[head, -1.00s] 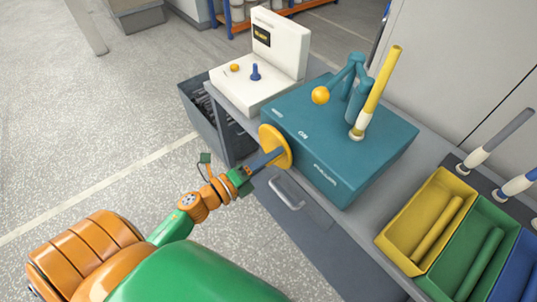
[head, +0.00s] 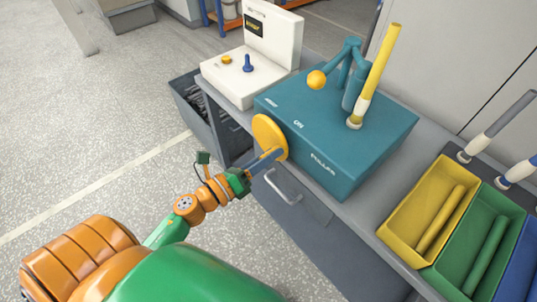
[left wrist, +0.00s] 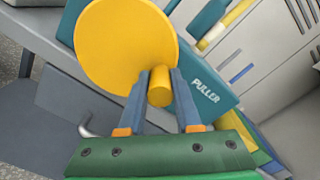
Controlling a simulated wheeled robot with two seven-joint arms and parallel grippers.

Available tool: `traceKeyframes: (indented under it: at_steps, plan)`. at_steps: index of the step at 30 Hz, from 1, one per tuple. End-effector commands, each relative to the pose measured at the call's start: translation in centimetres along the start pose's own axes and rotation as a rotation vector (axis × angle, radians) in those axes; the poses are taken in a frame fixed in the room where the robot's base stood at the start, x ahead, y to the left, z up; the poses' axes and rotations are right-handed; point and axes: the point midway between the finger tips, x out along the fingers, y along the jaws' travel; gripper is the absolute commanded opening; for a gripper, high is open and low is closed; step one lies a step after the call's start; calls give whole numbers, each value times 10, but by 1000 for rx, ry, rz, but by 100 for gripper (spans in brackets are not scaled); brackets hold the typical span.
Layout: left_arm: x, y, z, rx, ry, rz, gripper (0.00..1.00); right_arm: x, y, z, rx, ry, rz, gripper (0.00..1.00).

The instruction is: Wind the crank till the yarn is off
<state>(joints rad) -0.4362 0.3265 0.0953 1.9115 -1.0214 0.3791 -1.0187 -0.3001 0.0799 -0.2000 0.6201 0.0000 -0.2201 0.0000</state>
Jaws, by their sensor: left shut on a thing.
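The teal puller box (head: 335,140) stands on the grey bench, with its yellow crank disc (head: 268,135) on the side facing me. My left gripper (head: 272,157) is at the disc's lower right part. In the left wrist view its blue fingers (left wrist: 160,98) are shut on the yellow crank handle (left wrist: 160,80), which sticks out from the disc (left wrist: 122,45). A bobbin (head: 380,70), yellow along most of its length with a white lower part, stands on the box. A teal arm with a yellow ball (head: 317,80) stands beside it. My right gripper is not in view.
A white console (head: 235,90) with an orange button and a blue lever stands left of the box. Yellow (head: 398,232), green (head: 440,272) and blue trays lie at the right, with bobbins behind them. A drawer handle (head: 285,190) is below the crank.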

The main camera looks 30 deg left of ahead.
Motion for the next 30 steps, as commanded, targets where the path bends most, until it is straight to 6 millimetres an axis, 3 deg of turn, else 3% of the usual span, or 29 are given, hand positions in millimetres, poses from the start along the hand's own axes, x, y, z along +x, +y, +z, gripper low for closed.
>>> traceKeyframes:
  at_steps: [8, 9, 12, 22, 30]
  plan:
    - [0, 0, 0, 1, 0, 0, 0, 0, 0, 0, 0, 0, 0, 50]
    - [0, 0, 0, 1, 0, 0, 35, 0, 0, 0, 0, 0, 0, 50]
    - [0, 0, 0, 0, 0, 0, 62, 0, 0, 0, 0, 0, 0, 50]
    - [-4, 1, -2, -2, 1, 1, 62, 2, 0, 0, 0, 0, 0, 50]
    - [-57, 3, -4, -1, 2, 3, 62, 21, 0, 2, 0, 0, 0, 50]
